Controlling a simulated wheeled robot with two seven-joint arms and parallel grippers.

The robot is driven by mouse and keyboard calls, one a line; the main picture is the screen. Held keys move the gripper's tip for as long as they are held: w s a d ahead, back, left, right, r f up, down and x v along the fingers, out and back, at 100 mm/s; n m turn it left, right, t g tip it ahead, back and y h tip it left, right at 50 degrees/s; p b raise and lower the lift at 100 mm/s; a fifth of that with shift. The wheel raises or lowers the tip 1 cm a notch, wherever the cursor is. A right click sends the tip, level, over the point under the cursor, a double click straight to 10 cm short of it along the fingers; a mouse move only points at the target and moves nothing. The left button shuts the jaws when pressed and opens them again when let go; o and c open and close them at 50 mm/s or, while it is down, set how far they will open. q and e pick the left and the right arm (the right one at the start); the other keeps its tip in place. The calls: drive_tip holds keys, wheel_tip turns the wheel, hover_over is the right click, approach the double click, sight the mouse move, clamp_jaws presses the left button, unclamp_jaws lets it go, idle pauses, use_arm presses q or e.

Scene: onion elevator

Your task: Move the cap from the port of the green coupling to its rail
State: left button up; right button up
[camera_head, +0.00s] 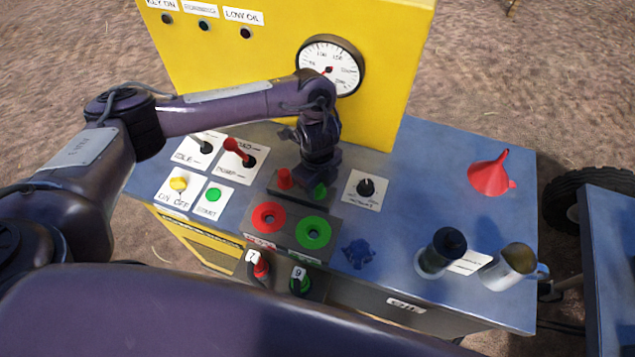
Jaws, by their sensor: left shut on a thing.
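The green coupling's port (313,232) is a green ring with a bare dark hole, on a grey block on the console top. The rail (296,196) is a dark strip just behind the two ports. The green cap (320,190) shows under my left gripper (318,182), at the right part of the rail. My left gripper points down and is shut on the green cap; its fingers hide part of it. I cannot tell whether the cap is seated on the rail or just above it. My right gripper is not in view.
A red cap (284,178) stands on the rail's left part, close to my left gripper. The red port (268,218) is beside the green one. A blue knob-like thing (358,254), a dark cylinder (448,246), a metal jug (512,264) and a red funnel (490,174) stand to the right.

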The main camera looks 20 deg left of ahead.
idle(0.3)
use_arm(q)
drive_tip(key=o, duration=1)
drive_tip(key=shift+o, duration=0.6)
drive_tip(key=o, duration=0.3)
drive_tip(key=shift+r+p, duration=3.4)
drive_tip(key=shift+r, duration=0.15)
